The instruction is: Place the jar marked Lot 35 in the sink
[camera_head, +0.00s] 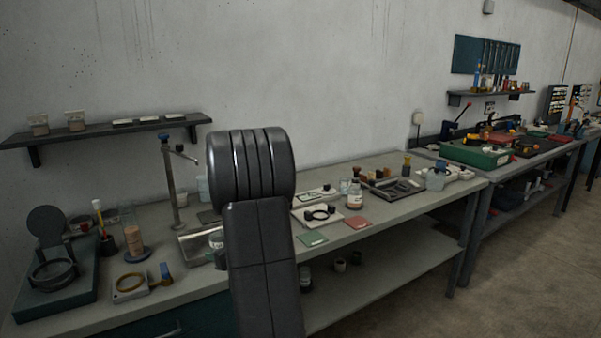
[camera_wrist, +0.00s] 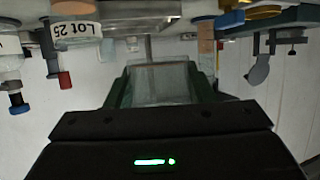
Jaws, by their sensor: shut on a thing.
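My gripper (camera_wrist: 160,90) is shut on a clear glass jar (camera_wrist: 160,82), seen between its green-edged fingers in the wrist view. No label shows on the held jar, so its lot number cannot be read. My arm hides the gripper in the head view. The sink, a shallow grey metal basin (camera_head: 197,243), is set in the bench left of my arm. It appears at the top of the upside-down wrist view (camera_wrist: 142,19). A jar marked Lot 25 (camera_wrist: 75,32) stands on the bench beside the sink.
A tall stand (camera_head: 170,185) rises behind the sink. Another jar (camera_head: 354,198) and mats (camera_head: 312,238) lie right of my arm.

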